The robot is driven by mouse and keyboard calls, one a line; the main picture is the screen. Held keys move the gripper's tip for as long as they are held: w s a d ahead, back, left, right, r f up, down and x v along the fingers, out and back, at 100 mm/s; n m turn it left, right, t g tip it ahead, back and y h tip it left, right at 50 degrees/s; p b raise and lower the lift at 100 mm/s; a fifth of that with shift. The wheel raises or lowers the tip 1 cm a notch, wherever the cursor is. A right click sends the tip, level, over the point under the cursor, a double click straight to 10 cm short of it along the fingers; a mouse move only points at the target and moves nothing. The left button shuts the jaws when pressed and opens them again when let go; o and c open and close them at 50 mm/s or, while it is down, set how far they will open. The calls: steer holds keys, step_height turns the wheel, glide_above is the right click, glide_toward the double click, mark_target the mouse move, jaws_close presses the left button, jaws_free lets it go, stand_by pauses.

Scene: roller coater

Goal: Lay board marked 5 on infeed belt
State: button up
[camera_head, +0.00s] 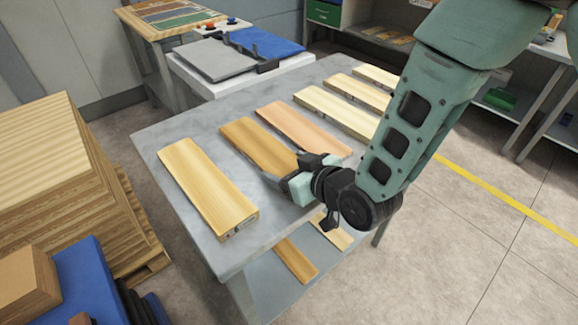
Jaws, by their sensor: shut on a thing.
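Several boards lie side by side on a grey metal table (160,135). My gripper (284,179) is at the near end of a brown board (255,143), second from the left, and is shut on that end. The board seems to lie at table level; I cannot tell whether it is lifted. A yellowish board (205,183) is to its left and a pinkish board (292,123) to its right. Small marks show on the near end of the yellowish board, but no number is legible, so I cannot tell which is board 5. No infeed belt can be clearly identified.
A white stand behind the table bears a grey panel (214,58) and a blue surface (268,42). Stacked wood (75,185) stands on a pallet at left. More boards (335,109) lie at the table's right. Clear floor lies right, with a yellow line (510,200).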

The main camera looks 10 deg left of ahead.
steer(key=o, duration=0.9)
steer(key=shift+f, duration=0.1)
steer(key=shift+c, duration=0.2)
steer(key=shift+r, duration=0.2)
steer(key=v, duration=0.6)
steer(key=p+v, duration=0.1)
steer(key=v, duration=0.2)
steer(key=shift+s+r, duration=0.1)
steer(key=shift+r, duration=0.25)
steer(key=shift+s+d+r+p, duration=0.15)
steer(key=shift+s+d+p, duration=0.1)
steer(key=shift+p, duration=0.5)
steer(key=p+v, duration=0.1)
steer(key=p, duration=0.6)
steer(key=shift+s+d+p, duration=0.2)
steer(key=shift+d+p, duration=0.1)
steer(key=shift+d, duration=0.05)
